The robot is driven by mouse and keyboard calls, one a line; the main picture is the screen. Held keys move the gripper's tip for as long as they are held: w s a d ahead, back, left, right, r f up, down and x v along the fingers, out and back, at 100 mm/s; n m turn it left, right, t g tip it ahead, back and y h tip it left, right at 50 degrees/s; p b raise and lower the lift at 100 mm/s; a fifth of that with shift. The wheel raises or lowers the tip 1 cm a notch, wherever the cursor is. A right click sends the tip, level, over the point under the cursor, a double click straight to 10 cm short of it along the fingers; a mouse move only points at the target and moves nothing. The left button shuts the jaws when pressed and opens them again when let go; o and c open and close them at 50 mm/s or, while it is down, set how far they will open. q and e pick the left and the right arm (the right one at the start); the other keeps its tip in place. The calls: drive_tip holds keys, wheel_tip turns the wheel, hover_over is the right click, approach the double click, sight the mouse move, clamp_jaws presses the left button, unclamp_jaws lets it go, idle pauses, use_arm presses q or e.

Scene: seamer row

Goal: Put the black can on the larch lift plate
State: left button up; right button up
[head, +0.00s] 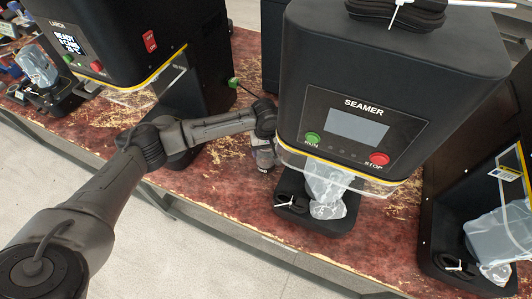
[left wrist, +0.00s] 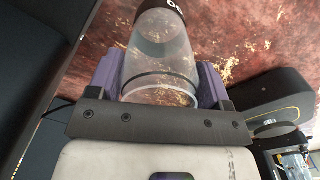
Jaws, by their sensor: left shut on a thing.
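My left gripper (head: 264,138) is shut on a can (head: 264,156), in front of the middle seamer's left side. In the left wrist view the can (left wrist: 165,65) is a clear cylinder with a dark band bearing white marks, between two purple finger pads. Whether it stands on the table or hangs just above it, I cannot tell. The larch machine (head: 130,35), a black housing labelled LARCH with a lit display, stands at the left. Its lift plate cannot be made out clearly. My right gripper is not in view.
The middle seamer (head: 400,90) has a clear guard and a plastic bag (head: 328,190) over its black base. Another bagged base (head: 50,98) lies at the far left, and another machine stands at the right. The red worn table (head: 215,180) is bare along its front.

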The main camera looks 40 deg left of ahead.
use_arm(q)
wheel_tip(320, 180, down, 2)
drive_tip(key=shift+f, duration=0.1)
drive_tip(key=o, duration=0.9)
drive_tip(key=shift+f, duration=0.1)
drive_tip(key=shift+r, duration=0.2)
wheel_tip(320, 180, up, 11)
drive_tip(key=shift+f+p, duration=0.15)
drive_tip(key=shift+p, duration=1.1)
drive_tip(key=shift+o, duration=0.2)
drive_tip(key=shift+r, duration=0.6)
